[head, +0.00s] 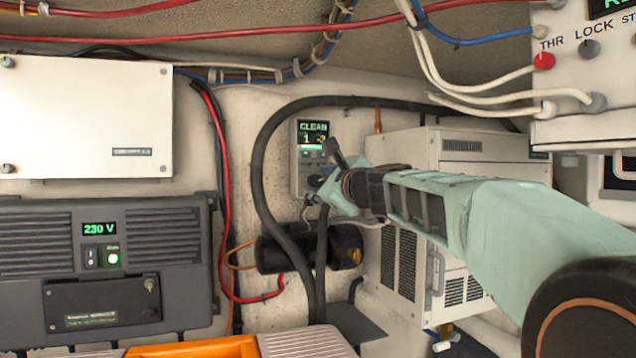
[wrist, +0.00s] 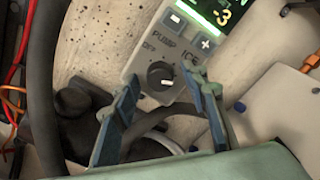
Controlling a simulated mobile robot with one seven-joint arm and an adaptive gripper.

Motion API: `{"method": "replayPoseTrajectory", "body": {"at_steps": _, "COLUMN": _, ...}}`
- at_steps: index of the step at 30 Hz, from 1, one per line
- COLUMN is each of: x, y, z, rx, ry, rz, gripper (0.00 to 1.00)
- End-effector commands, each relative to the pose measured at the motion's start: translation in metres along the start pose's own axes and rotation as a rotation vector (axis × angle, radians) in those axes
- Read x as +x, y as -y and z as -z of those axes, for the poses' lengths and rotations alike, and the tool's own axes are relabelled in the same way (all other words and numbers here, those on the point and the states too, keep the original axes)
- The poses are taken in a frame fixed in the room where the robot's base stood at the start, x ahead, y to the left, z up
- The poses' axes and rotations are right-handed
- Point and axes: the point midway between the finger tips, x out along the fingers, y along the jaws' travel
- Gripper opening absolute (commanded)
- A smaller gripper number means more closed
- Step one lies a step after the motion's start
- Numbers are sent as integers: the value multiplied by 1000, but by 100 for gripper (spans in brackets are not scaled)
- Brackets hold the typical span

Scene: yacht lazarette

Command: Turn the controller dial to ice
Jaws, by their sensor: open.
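The controller (head: 309,132) is a grey panel on the back wall. Its green screen reads CLEAN with 1 and a yellow figure below. In the wrist view the black round dial (wrist: 155,70) has a white mark on its lower right. OFF, PUMP and ICE are printed around it, with ICE at its upper right. My gripper (wrist: 163,80) is open, one finger to each side of the dial in the picture; I cannot tell if they touch it. In the head view my gripper (head: 322,168) is at the controller's lower part and covers the dial.
A thick black hose (head: 257,165) loops around the controller's left side. A black cylindrical pump (head: 283,252) sits below it. A white vented unit (head: 462,145) stands close on the right. A grey 230 V unit (head: 170,250) is at left. Cables hang at upper right.

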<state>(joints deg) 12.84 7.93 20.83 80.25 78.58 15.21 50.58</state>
Motion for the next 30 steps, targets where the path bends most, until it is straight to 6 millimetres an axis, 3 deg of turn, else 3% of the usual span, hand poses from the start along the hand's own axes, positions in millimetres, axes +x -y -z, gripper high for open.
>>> {"method": "replayPoseTrajectory", "body": {"at_steps": 3, "x": 0, "y": 0, "z": 0, "rx": 0, "ry": 0, "rz": 0, "gripper": 41}}
{"method": "replayPoseTrajectory", "body": {"at_steps": 14, "x": 0, "y": 0, "z": 0, "rx": 0, "ry": 0, "rz": 0, "gripper": 1}}
{"method": "replayPoseTrajectory", "body": {"at_steps": 23, "x": 0, "y": 0, "z": 0, "rx": -34, "ry": 0, "rz": 1, "gripper": 0}}
{"method": "replayPoseTrajectory", "body": {"at_steps": 30, "x": 0, "y": -1, "z": 1, "rx": -163, "ry": 1, "rz": 1, "gripper": 0}}
